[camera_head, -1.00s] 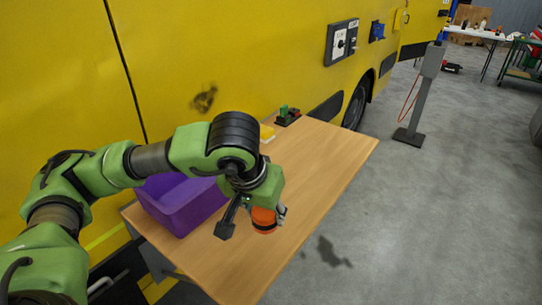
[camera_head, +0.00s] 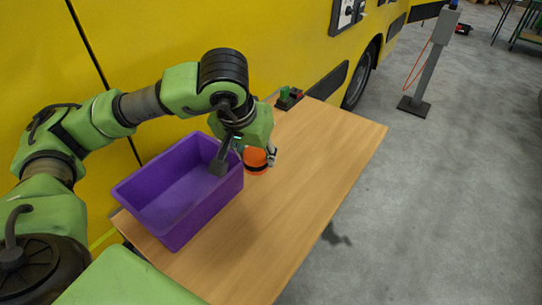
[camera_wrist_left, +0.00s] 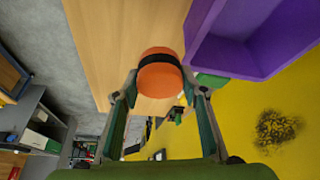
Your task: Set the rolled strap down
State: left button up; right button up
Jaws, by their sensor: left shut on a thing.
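The rolled strap (camera_head: 255,160) is an orange roll with a black band around it. My left gripper (camera_head: 257,151) is shut on it beside the far right corner of the purple bin. In the left wrist view the strap (camera_wrist_left: 160,76) sits between the two fingertips (camera_wrist_left: 161,84), with the wooden table behind it. I cannot tell whether the strap touches the table top. My right gripper is not in view.
The purple bin (camera_head: 207,215) stands on the left part of the wooden table (camera_head: 300,185); its visible inside looks empty. A small green and dark object (camera_head: 289,97) is at the table's far end. The table's right side is clear. A yellow vehicle (camera_head: 150,40) stands behind.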

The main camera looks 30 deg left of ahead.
pick_arm(q)
jog(key=w+f+p, duration=0.1)
jog(key=w+f, duration=0.1)
jog(key=w, duration=0.1)
jog(key=w+a+f+p, duration=0.1)
jog(key=w+f, duration=0.2)
jog(key=w, duration=0.1)
jog(key=w+a+f+p, duration=0.1)
jog(key=w+f, duration=0.2)
jog(key=w, duration=0.1)
jog(key=shift+a, duration=0.25)
jog(key=shift+w+a+f, duration=0.1)
jog(key=shift+w+f, duration=0.35)
jog(key=shift+f, duration=0.1)
notch_tip(320, 180, down, 3)
jog(key=shift+w+p, duration=0.1)
jog(key=shift+p, duration=0.8)
jog(key=shift+f, duration=0.15)
jog(key=shift+f+b, duration=0.2)
jog(key=shift+b, duration=0.15)
jog(key=o, duration=1.3)
